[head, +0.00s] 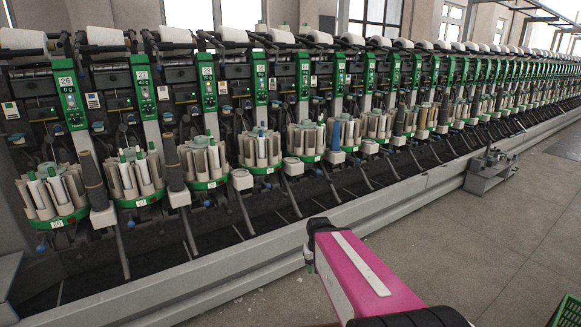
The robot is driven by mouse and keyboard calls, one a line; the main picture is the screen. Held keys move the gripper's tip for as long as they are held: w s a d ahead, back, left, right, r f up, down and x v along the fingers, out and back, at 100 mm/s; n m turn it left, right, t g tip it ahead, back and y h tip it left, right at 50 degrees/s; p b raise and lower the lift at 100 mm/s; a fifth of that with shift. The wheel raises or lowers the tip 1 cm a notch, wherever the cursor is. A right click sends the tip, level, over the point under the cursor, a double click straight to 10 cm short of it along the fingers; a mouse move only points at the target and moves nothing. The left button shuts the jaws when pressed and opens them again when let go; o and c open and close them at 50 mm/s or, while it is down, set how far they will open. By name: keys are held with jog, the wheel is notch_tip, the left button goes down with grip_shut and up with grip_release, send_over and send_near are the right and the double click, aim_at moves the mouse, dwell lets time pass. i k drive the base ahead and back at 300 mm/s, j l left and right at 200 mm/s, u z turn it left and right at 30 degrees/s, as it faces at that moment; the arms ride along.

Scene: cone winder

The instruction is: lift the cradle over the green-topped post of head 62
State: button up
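A long row of winding heads runs from the left into the far right. Each near head has a green-topped post, such as the leftmost one (66,96) and the one to its right (143,85). The leftmost post's label looks like 26. Most labels are too small to read, so I cannot tell which head is 62. My pink arm link reaches in from the lower right, apart from the machine. My gripper's fingers cannot be made out.
Round magazines of bobbins (135,178) stick out below the posts. A pale rail (230,247) runs along the machine's foot. A small metal cart (491,170) stands by it at right. A green crate (568,311) is at the lower right corner. The grey floor (470,240) between is clear.

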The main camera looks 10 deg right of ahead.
aim_at(348, 42)
jog(key=i+l+z, duration=0.2)
jog(key=i+z, duration=0.2)
jog(key=i+l+z, duration=0.15)
jog(key=i+z, duration=0.65)
jog(key=i+j+z, duration=0.15)
jog(key=i+z, duration=0.25)
jog(key=k, duration=0.05)
